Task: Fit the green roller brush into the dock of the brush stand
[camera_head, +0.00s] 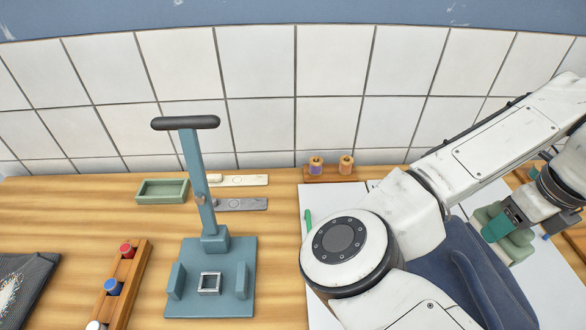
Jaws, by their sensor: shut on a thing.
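The brush stand (246,260) is at the left of centre, a blue-grey base with an upright post and a dark crossbar on top. Its dock (210,291), a small square metal-rimmed socket, sits on the base between two low side blocks and looks empty. My gripper (505,222) is at the far right, well away from the stand, behind my arm. It is shut on a dark green piece (496,229), which seems to be the green roller brush. Paler green rounded shapes (517,243) show right beside it; I cannot tell whether they belong to it.
A rack with coloured knobs (125,286) stands left of the stand. A green tray (162,191) and two flat strips (240,204) lie behind it. A wooden holder with two spools (331,172) is near the tiled wall. A dark blue object (465,275) lies below my arm.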

